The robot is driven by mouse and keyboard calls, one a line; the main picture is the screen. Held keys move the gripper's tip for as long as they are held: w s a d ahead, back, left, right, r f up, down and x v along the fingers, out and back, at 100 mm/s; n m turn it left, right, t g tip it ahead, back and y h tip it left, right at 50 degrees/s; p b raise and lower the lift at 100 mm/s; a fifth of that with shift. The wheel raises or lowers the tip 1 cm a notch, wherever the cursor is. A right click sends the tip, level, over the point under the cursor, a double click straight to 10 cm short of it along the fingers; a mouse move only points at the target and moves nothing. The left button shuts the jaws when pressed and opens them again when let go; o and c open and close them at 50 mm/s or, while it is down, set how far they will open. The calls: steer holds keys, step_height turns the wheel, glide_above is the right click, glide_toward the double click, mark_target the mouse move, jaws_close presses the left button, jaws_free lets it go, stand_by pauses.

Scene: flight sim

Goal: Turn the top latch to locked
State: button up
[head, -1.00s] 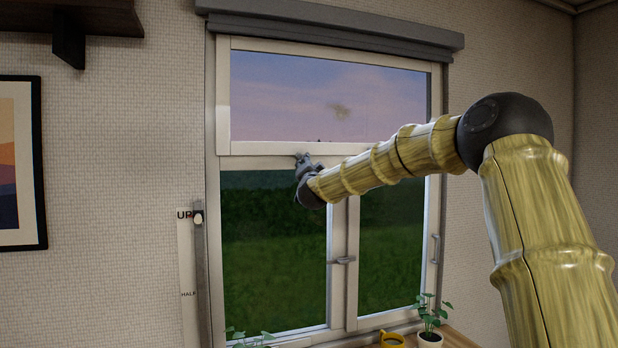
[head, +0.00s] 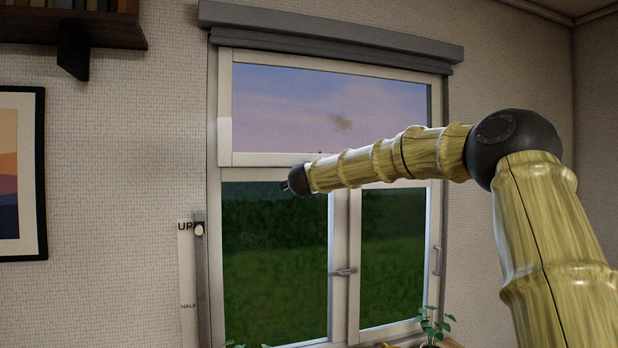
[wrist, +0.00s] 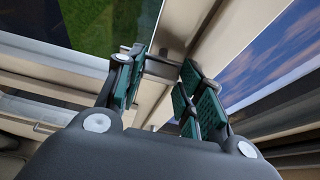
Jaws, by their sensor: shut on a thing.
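The top latch shows in the wrist view as a grey metal piece (wrist: 160,66) on the window frame, between the green finger pads of my gripper (wrist: 162,85). My gripper is shut on it. In the head view my gripper (head: 286,186) is at the rail below the upper pane (head: 330,105), mostly hidden by my own wrist. The latch is hidden there, so its exact angle cannot be told.
A second latch (head: 342,272) sits on the lower middle post, and a handle (head: 437,260) on the right frame. A strip marked UP and HALF (head: 187,270) is on the left wall. A plant (head: 433,325) stands at the lower right. A shelf (head: 75,35) is upper left.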

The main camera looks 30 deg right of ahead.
steer(key=shift+d+f+m, duration=0.1)
steer(key=shift+m, duration=0.2)
steer(key=o, duration=1)
steer(key=shift+s+d, duration=0.1)
steer(key=shift+d, duration=0.05)
steer(key=shift+a, duration=0.2)
steer(key=v, duration=1.1)
steer(key=shift+s+a, duration=0.2)
steer(key=shift+s, duration=0.15)
